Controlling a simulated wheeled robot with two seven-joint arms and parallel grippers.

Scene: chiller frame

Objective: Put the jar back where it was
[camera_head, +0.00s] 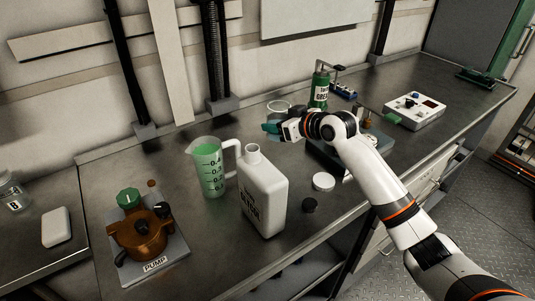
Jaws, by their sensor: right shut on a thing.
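A clear glass jar marked B (12,193) with a pale lid stands on the left bench, cut by the picture's left edge. My right gripper (282,128) is above the middle of the main bench, pointing left, far from that jar. It is shut on a small teal-green thing (271,127); its shape is mostly hidden, and I cannot tell what it is. A pale ring (279,107) shows just behind the gripper; I cannot tell whether it is a rim or a mark. My left gripper is out of view.
A beaker of green liquid (209,168), a white jug (263,195) and a copper pump (145,235) stand left of my right arm.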

